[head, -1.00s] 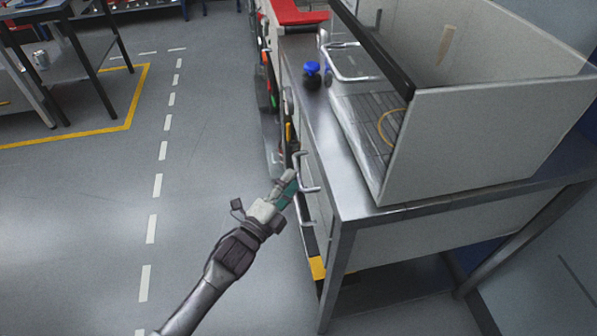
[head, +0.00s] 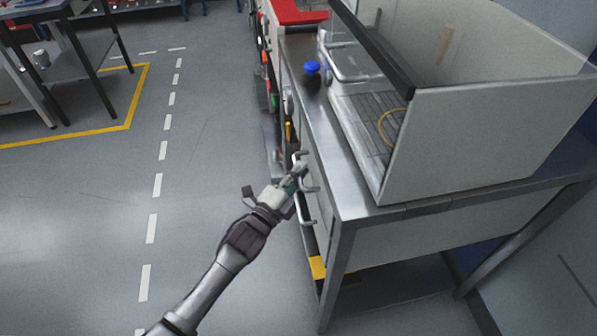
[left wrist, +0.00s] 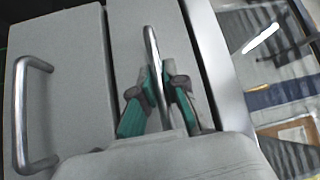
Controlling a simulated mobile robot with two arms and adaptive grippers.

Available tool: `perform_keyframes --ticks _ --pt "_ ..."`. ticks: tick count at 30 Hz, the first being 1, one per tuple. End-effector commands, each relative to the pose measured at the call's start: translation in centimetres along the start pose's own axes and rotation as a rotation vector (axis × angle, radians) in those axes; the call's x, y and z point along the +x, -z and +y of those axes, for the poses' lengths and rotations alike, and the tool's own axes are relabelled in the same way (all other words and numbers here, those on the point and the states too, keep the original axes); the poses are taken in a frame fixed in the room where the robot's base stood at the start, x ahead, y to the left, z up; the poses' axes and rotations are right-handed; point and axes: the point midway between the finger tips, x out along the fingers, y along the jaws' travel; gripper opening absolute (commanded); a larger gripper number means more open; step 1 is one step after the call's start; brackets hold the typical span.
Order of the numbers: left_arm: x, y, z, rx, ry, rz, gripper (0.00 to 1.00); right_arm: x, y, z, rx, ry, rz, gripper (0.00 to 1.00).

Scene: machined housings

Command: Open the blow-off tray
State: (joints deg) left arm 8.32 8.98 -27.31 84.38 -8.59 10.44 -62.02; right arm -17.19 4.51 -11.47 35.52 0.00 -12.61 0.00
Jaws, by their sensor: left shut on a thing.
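The steel bench has two pale grey drawer-like fronts with metal bar handles; I cannot tell from any label which is the blow-off tray. In the left wrist view the upper front (left wrist: 127,30), beside the bench top edge, has a bar handle (left wrist: 151,45). My left gripper (left wrist: 161,78), with green-sided fingers, is shut on that handle, one finger on each side. In the head view the left gripper (head: 296,181) is at the bench's left side, partly covering the handles. The lower front (left wrist: 70,55) has its own handle (left wrist: 20,115), untouched. My right gripper is not in view.
An open-topped grey enclosure (head: 480,130) with a grille floor stands on the metal bench top (head: 335,165). A blue-capped bottle (head: 312,75) stands beside it. A bench leg (head: 335,275) is near my arm. The floor (head: 100,220) to the left is clear.

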Motion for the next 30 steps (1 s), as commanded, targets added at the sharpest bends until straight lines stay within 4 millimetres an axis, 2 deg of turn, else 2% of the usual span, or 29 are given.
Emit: perform_keyframes --ticks 8,14,22,30 --pt "-0.1 -0.1 0.0 0.000 -0.002 0.000 0.00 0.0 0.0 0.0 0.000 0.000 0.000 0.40" --pt "-1.5 -1.5 -0.4 0.003 -0.004 -0.001 0.00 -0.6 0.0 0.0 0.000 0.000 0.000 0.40" --pt "-6.4 -6.3 -1.6 0.005 -0.008 -0.002 0.00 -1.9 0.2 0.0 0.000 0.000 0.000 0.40" --pt "-11.7 -11.6 -2.9 0.004 -0.007 -0.001 0.00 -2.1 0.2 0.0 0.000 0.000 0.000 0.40"
